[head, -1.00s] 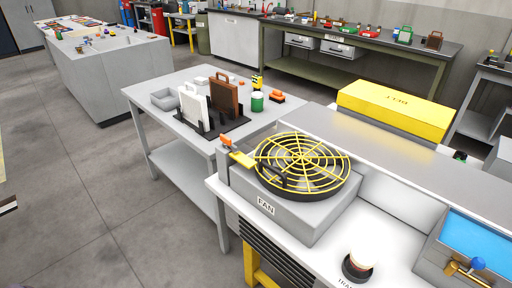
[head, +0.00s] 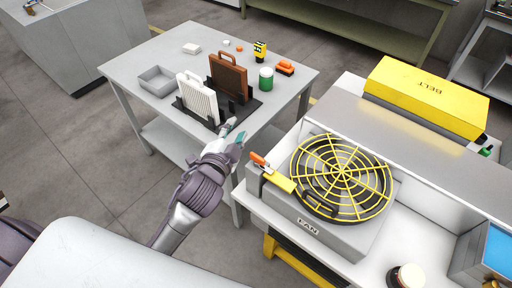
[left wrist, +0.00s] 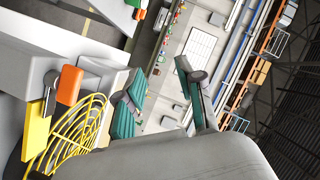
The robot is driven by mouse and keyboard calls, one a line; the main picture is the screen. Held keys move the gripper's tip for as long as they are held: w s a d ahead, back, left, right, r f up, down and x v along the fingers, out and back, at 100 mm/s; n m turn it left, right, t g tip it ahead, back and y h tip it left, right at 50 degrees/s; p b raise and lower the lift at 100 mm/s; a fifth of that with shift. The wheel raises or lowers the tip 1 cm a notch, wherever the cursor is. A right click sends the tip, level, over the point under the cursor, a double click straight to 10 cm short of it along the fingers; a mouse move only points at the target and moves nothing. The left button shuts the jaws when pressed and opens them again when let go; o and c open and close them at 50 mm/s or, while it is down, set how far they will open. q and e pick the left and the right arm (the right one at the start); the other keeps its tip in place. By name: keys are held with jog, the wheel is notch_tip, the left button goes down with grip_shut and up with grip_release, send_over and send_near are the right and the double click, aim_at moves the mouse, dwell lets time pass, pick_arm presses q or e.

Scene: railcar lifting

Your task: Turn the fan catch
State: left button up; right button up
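The fan (head: 342,172) is a grey box labelled FAN with a round black rim under a yellow wire guard. Its catch (head: 279,179) is a yellow piece with an orange end at the guard's left corner. In the left wrist view the catch (left wrist: 36,130) hangs off a grey block at left, with its orange knob (left wrist: 70,85) beside it. My left gripper (head: 235,131) is left of the catch and apart from it. In the left wrist view its teal fingers (left wrist: 160,95) are spread with nothing between them. My right gripper is not in view.
A grey table (head: 130,72) at left holds a black rack (head: 240,112) with white and brown panels, a green can (head: 266,82) and a grey tray (head: 158,80). A yellow BELT box (head: 425,95) stands behind the fan. A pale-topped round item (head: 408,277) is in front.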

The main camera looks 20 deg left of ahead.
pick_arm(q)
jog(key=w+d+r+m+t+h, duration=0.2)
jog(key=d+r+m+h, duration=0.35)
jog(key=r+m, duration=0.3)
jog(key=w+d+r+m+t+h, duration=0.25)
jog(key=d+r+m+h, duration=0.25)
jog(key=r+m+h, duration=0.3)
jog(key=d+m+g+h, duration=0.3)
jog(key=m+g+h, duration=0.1)
jog(key=m, duration=0.4)
jog(key=m+g+y, duration=1.3)
jog(key=m+g, duration=0.5)
jog(key=m, duration=0.5)
send_near(257, 156)
jog(key=shift+h, duration=0.35)
jog(key=p+x, duration=0.1)
jog(key=x, duration=0.1)
jog(key=p+x, duration=0.2)
jog(key=x, duration=0.1)
jog(key=p+x, duration=0.2)
jog(key=x, duration=0.1)
jog(key=shift+a+f, duration=0.2)
jog(key=shift+f, duration=0.05)
jog(key=shift+d+f+p, duration=0.15)
jog(key=shift+f+p, duration=0.2)
jog(key=shift+f, duration=0.2)
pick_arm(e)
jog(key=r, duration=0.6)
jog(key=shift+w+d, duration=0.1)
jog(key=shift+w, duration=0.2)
